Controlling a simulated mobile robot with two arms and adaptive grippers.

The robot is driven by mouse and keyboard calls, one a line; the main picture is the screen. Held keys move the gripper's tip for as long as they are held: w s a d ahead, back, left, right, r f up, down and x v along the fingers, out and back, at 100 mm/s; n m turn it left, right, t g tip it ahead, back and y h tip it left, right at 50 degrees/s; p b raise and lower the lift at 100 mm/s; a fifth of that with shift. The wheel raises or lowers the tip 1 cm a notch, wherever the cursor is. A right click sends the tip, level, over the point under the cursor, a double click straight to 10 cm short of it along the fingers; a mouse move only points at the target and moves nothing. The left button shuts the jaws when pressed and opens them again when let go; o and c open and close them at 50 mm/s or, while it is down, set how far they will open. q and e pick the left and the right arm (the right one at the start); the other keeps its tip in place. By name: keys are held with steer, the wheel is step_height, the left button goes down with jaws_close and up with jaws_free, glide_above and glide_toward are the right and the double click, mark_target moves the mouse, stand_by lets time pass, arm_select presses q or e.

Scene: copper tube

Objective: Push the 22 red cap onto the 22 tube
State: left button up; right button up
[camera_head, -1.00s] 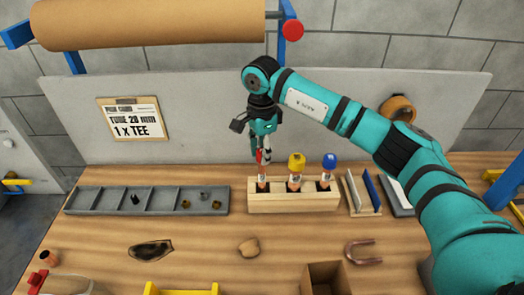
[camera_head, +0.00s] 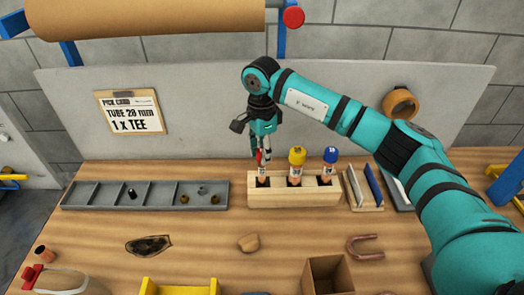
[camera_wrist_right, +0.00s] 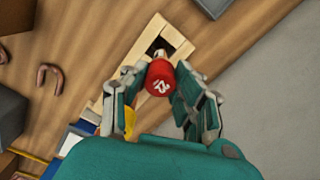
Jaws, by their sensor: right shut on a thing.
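The red cap, marked 22, shows in the right wrist view (camera_wrist_right: 161,80) and as a small red patch in the head view (camera_head: 258,157). My right gripper (camera_head: 262,155) points down and is shut on this cap. The 22 tube (camera_head: 263,174) is a copper tube with a pale label, upright in the left hole of the wooden rack (camera_head: 290,197). The cap is at the tube's top end; the fingers partly hide the join, so I cannot tell how far it sits on. My left gripper is not in view.
Tubes with a yellow cap (camera_head: 297,155) and a blue cap (camera_head: 330,155) stand close by in the same rack. A grey compartment tray (camera_head: 100,196) with small parts lies left. An open brown box (camera_head: 328,275) is at front.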

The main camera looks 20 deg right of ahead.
steer(key=o, duration=0.8)
steer(key=shift+c, duration=0.2)
step_height(320, 180, up, 7)
steer(key=shift+r, duration=0.2)
